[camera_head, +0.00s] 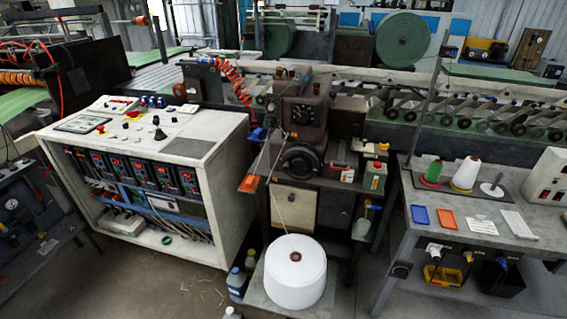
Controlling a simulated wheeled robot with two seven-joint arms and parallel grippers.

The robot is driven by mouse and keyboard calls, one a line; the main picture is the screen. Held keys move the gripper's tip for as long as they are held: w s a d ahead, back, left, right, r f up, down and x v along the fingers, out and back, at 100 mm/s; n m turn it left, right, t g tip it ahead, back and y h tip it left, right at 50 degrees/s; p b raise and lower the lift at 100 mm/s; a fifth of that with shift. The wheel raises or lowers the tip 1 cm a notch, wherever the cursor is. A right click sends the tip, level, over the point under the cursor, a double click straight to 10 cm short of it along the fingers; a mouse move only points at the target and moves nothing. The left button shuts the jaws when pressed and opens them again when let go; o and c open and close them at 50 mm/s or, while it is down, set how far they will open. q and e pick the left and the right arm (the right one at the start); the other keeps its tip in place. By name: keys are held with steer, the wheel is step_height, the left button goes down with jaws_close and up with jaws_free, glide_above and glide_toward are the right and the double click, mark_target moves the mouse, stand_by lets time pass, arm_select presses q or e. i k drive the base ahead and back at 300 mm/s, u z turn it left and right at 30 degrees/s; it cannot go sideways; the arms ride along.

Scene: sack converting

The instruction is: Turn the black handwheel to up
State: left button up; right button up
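A black round wheel (301,163), which looks like the handwheel, sits low on the front of the dark sewing machine (303,92) in the middle of the view. Its face is dark, and I cannot make out any mark that tells which way it is turned. White thread runs down past its left side. Neither of my grippers shows in the head view, and nothing is seen touching the wheel.
A large white thread cone (295,273) stands on a low platform below the machine. A control cabinet (187,137) is at left. A grey side table (512,232) with thread cones is at right.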

mark_target(300, 164)
steer(key=z, duration=0.45)
steer(key=i, duration=0.7)
steer(key=z, duration=0.7)
